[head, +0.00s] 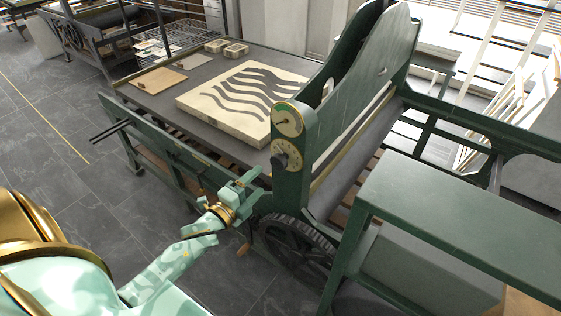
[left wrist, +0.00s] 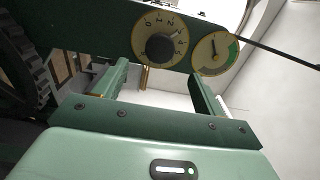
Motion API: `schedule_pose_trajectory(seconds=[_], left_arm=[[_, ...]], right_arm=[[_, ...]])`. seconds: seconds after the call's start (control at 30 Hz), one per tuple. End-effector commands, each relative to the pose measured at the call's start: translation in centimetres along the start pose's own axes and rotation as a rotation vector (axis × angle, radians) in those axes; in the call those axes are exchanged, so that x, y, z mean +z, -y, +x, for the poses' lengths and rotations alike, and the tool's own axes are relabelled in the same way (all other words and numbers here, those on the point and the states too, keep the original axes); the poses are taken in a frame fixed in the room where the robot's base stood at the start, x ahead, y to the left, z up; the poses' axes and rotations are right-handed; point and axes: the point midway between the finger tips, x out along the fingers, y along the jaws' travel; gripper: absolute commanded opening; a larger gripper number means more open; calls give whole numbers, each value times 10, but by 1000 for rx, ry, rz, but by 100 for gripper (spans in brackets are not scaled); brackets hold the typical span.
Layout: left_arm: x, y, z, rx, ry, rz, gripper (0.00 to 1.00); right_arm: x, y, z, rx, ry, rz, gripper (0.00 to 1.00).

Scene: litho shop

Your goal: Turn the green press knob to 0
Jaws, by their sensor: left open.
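The press knob (head: 279,160) is a dark round knob on a cream dial on the green press's end plate, below a round gauge (head: 287,119). In the left wrist view the knob (left wrist: 160,47) sits on its numbered dial (left wrist: 141,38), beside the gauge (left wrist: 213,53); which number it points to is too small to tell surely. My left gripper (head: 262,180) is just below and left of the knob in the head view. In the left wrist view its open fingers (left wrist: 160,72) are apart and empty, with the knob beyond them, not touching. My right gripper is out of view.
The press bed (head: 148,92) carries a pale stone block (head: 225,122) with dark wavy stripes. A dark spoked wheel (head: 295,245) is below the knob. A green side table (head: 460,215) stands at the right. Open grey floor (head: 60,150) lies left.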

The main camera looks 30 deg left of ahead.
Motion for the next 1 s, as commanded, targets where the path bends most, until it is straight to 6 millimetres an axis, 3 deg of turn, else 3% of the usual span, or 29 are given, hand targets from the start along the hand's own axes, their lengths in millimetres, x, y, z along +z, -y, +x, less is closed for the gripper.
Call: schedule_pose_trajectory(seconds=[0.2, 0.4, 0.6, 0.87, 1.0], left_arm=[[0, 0, 58, -2, 1, -1, 70], [0, -1, 93, 0, 0, -2, 70], [0, -1, 107, 2, 0, -2, 70], [0, -1, 108, 2, 0, -3, 70], [0, -1, 108, 2, 0, -3, 31]], right_arm=[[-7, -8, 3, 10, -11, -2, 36], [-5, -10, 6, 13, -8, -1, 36], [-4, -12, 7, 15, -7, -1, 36], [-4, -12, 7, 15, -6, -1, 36], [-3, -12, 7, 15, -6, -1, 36]])
